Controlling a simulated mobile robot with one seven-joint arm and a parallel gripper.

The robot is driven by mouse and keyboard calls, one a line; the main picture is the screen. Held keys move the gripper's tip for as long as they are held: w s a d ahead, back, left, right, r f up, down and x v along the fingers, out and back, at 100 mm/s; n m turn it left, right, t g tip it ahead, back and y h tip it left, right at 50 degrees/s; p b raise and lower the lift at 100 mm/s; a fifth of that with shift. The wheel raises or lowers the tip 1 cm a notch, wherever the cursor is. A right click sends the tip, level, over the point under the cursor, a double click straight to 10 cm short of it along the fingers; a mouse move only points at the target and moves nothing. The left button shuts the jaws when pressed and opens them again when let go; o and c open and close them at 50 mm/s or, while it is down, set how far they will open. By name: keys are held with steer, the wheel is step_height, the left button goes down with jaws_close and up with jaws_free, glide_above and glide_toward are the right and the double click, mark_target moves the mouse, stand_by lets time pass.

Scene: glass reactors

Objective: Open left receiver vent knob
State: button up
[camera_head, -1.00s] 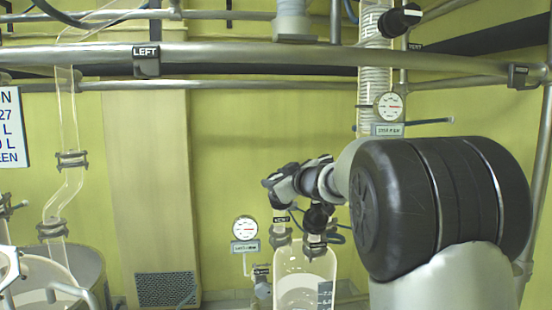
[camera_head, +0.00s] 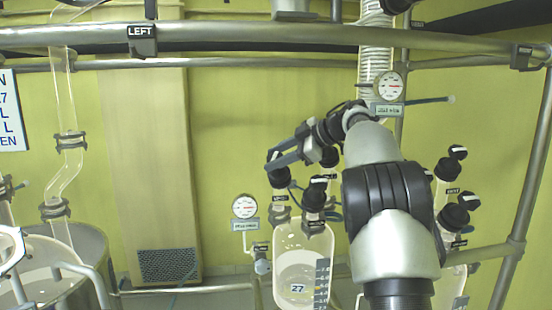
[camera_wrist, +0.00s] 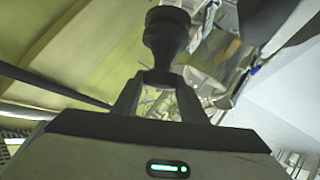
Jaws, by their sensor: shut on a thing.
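The left receiver (camera_head: 297,262) is a clear glass vessel with a "27" mark, at lower middle in the head view. The black vent knob (camera_head: 278,177) stands on its left neck, partly hidden by my gripper. A second black knob (camera_head: 315,191) with a white bar stands on the neck to the right. My gripper (camera_head: 276,160) reaches in from the right at the top of the vent knob. In the wrist view the dark knob (camera_wrist: 167,32) stands at the fingertips (camera_wrist: 164,76), which are shut on it. The knob's turn angle is hard to tell.
A round gauge (camera_head: 244,207) is left of the receiver, another (camera_head: 388,86) above my arm. More black knobs (camera_head: 456,215) top the vessel at right. A metal rail (camera_head: 230,38) with a "LEFT" tag (camera_head: 142,40) crosses above. A large vessel (camera_head: 85,250) stands lower left.

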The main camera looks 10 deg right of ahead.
steer(key=shift+a+n+g, duration=0.1)
steer(key=shift+n+g, duration=0.2)
stand_by(0.4)
steer(key=o, duration=1.1)
steer(key=shift+c, duration=0.2)
steer(key=v, duration=1.7)
steer(key=shift+d, duration=0.25)
